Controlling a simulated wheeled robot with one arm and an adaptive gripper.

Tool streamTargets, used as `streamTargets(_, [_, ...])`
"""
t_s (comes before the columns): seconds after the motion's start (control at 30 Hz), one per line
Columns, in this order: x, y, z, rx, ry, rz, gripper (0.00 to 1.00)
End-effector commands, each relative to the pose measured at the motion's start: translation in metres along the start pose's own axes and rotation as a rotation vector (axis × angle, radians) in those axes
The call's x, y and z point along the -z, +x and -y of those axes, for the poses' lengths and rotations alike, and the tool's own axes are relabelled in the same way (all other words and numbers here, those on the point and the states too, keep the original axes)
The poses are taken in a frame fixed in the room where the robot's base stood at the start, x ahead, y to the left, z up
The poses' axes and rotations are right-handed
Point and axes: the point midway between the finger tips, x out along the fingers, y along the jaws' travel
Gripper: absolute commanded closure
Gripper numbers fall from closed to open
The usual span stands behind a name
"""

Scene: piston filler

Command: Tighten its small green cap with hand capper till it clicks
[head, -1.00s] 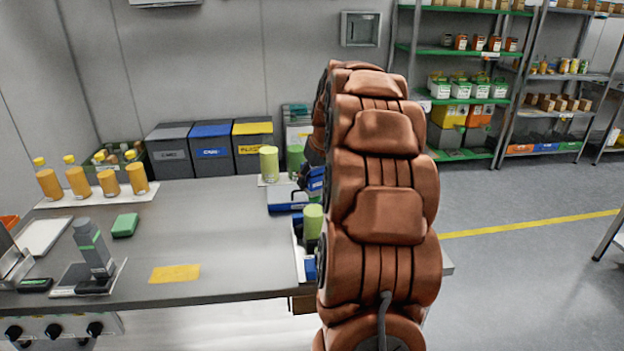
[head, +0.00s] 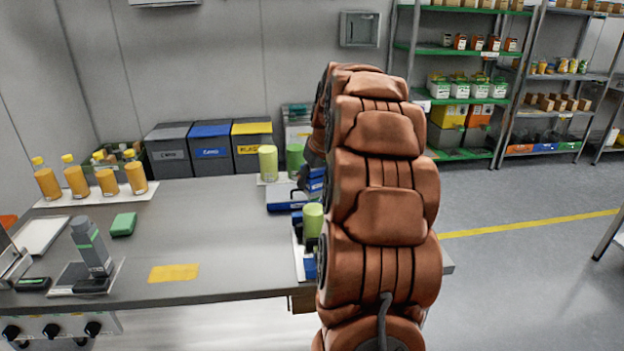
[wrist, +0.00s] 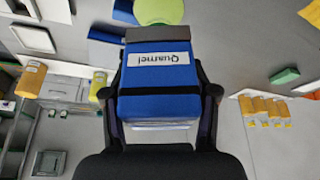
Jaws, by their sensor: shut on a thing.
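My gripper (wrist: 159,93) is shut on a blue block (wrist: 158,75) with black bands and a white label reading "Quamel", upside down in the wrist view. In the head view my arm hides most of the gripper; part of a blue thing (head: 316,182) shows at its left edge. A grey upright tool with a green band (head: 91,246), possibly the hand capper, stands on a small plate at the left of the bench, away from my gripper. I cannot make out a small green cap in either view.
Several orange bottles with yellow caps (head: 105,180) stand on a white mat at the back left. Light green cylinders (head: 268,163) and (head: 312,220) stand near my arm. A green pad (head: 123,224) and a yellow sheet (head: 174,273) lie on the bench. Its middle is clear.

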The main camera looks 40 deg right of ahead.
Motion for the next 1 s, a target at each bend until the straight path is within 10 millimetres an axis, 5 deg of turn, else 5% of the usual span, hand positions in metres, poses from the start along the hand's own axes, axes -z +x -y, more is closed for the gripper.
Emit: streamTargets(1.0, [-0.0038,0.0099,0.0006,0.001,0.000,-0.001,0.91])
